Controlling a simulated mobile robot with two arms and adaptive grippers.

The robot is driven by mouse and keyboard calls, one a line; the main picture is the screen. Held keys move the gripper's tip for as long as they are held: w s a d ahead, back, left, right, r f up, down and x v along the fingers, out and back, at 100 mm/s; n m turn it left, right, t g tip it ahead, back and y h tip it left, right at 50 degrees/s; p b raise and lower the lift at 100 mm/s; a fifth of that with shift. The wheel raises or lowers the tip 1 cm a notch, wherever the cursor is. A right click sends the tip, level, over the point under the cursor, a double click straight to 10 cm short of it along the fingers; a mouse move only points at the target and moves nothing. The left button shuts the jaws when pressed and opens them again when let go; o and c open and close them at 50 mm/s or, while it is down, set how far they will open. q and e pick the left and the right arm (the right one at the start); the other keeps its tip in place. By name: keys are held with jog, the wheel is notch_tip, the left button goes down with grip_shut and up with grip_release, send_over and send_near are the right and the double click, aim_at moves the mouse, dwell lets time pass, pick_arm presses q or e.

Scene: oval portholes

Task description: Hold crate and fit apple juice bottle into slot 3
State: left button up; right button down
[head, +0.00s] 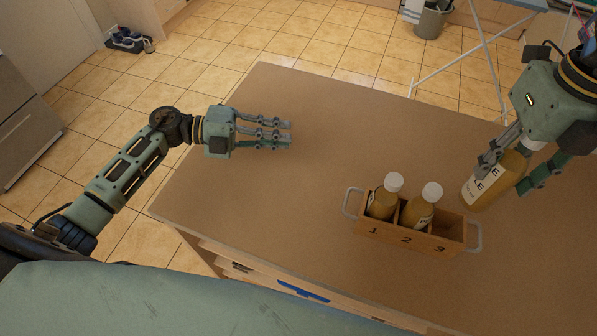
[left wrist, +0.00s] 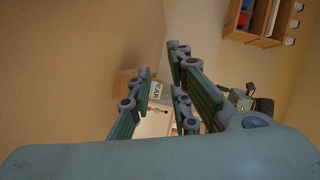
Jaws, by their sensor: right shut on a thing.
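The wooden crate (head: 432,243) stands on the table with slots marked 1, 2, 3 and a metal handle at each end. Bottles of yellow-brown juice with white caps stand in slot 1 (head: 383,200) and slot 2 (head: 418,209); slot 3 is empty. My right gripper (head: 508,175) is shut on the apple juice bottle (head: 484,184), tilted, above and right of slot 3. Its label is partly covered by fingers. My left gripper (head: 288,135) is open and empty over the table, left of the crate and apart from it. Its spread fingers (left wrist: 160,95) show in the left wrist view.
The brown table top (head: 290,205) is clear between my left gripper and the crate. The table's front edge with drawers (head: 250,262) lies near the crate. A bin (head: 431,22) stands on the floor behind.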

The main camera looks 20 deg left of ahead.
aim_at(346, 199)
pick_arm(q)
jog(key=s+d+f+m+g, duration=0.1)
jog(key=s+d+f+m, duration=0.1)
jog(key=d, duration=0.4)
jog(key=s+d+f+m+g+y, duration=0.1)
jog(key=s+d+f+m+g, duration=0.1)
jog(key=d, duration=0.4)
jog(key=s+d+f+m+g+y, duration=0.1)
jog(key=s+d+f+m+g, duration=0.1)
jog(key=d, duration=0.4)
jog(key=shift+s+d+f+m, duration=0.15)
jog(key=shift+s+f+m, duration=0.25)
jog(key=shift+m, duration=0.1)
grip_shut()
pick_arm(e)
jog(key=shift+f, duration=4.75)
